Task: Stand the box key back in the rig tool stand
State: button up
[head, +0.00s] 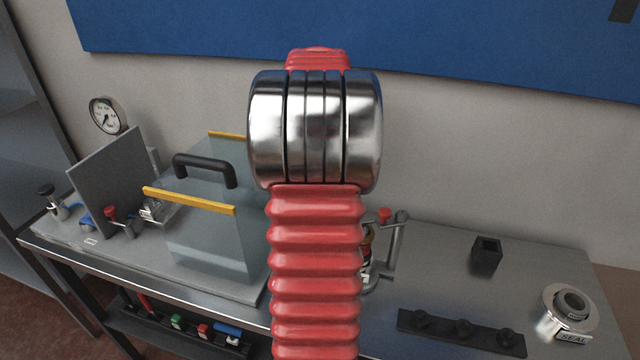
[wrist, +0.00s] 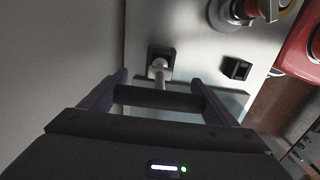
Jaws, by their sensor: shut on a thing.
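In the wrist view my gripper (wrist: 160,88) is shut on the dark crossbar of the box key (wrist: 160,98), which spans between the two fingers. The key's pale shaft runs from the bar towards a black square holder (wrist: 160,52) on the bench, which looks like the tool stand. The shaft's lower end overlaps this holder; I cannot tell whether it is inside or above it. A second black square block (wrist: 236,68) stands to the right, apart from the key. In the head view my red arm hides my gripper and the key.
In the head view a clear guard (head: 210,240) with a black handle stands left of my arm. Right of it are a post fixture (head: 397,240), a black open block (head: 487,254), a black rail with knobs (head: 460,332) and a SEAL cup (head: 568,312). A wall stands behind the bench.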

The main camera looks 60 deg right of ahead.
jog(key=shift+f, duration=1.4)
jog(key=o, duration=1.2)
jog(key=shift+f, duration=0.1)
notch_tip(320, 180, up, 12)
jog(key=shift+r, duration=0.15)
